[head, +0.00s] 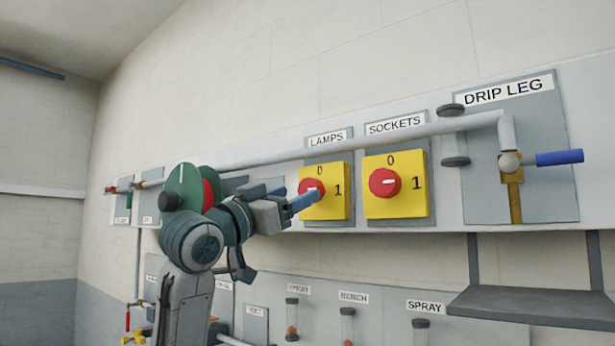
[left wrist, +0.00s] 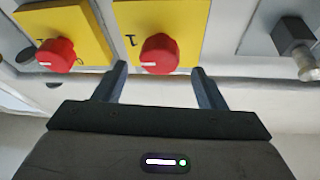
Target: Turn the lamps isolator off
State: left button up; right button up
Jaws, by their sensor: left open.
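The lamps isolator (head: 336,208) is a yellow plate with a red knob (head: 311,186) under the LAMPS label. The knob's white mark points toward the 1. My left gripper (head: 309,198) is open at this knob, and its blue fingers hide part of it in the head view. The left wrist view looks upside down. There the lamps knob (left wrist: 160,52) appears between the two open fingers (left wrist: 159,68); I cannot tell if they touch it. My right gripper is not in view.
The similar sockets isolator (head: 408,205) is close on the right, its mark also toward 1. The DRIP LEG panel has a blue-handled valve (head: 558,158). A grey shelf (head: 540,302) juts out at lower right.

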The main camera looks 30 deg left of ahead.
aim_at(306, 190)
pick_arm(q)
jog(key=p+x, duration=0.2)
jog(key=x, duration=0.2)
jog(key=shift+d+r, duration=0.1)
jog(key=shift+r, duration=0.1)
jog(key=shift+w, duration=0.35)
jog(key=c, duration=1)
